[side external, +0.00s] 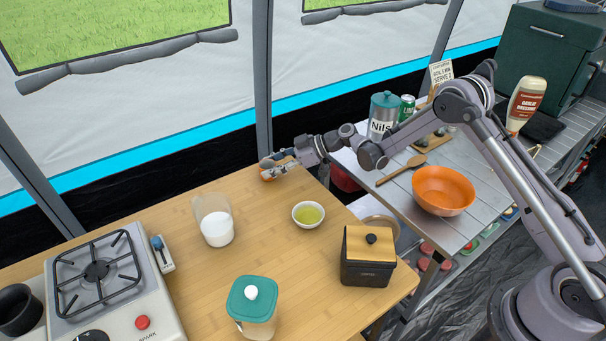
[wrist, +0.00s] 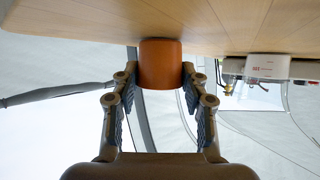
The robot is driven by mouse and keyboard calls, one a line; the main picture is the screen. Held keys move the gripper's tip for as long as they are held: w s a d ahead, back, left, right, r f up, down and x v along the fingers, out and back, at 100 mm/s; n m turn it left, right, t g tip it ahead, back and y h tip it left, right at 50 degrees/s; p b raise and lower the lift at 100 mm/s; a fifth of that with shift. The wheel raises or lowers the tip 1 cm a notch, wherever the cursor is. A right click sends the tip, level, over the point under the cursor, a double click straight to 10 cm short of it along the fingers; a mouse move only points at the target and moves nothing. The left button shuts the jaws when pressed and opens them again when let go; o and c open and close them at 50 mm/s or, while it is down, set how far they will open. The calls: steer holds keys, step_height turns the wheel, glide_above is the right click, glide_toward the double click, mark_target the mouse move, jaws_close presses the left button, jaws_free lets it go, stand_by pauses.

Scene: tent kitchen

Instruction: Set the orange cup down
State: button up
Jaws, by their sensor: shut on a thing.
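The orange cup (side external: 268,175) is at the back edge of the wooden table (side external: 260,240) in the side view, mostly covered by my gripper (side external: 279,165). In the wrist view the orange cup (wrist: 160,62) sits between my two fingertips, which are shut on its sides. One end of the cup meets the edge of the tabletop (wrist: 90,22) in that view. I cannot tell whether the cup rests on the wood or hangs just above it.
A clear container with white contents (side external: 214,222), a bowl of green liquid (side external: 308,214), a teal-lidded jar (side external: 252,302) and a black box with a wooden lid (side external: 368,258) stand on the table. A stove (side external: 105,285) is at left. Bare wood lies between them.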

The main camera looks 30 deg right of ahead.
steer(key=o, duration=1.1)
steer(key=shift+f, duration=0.1)
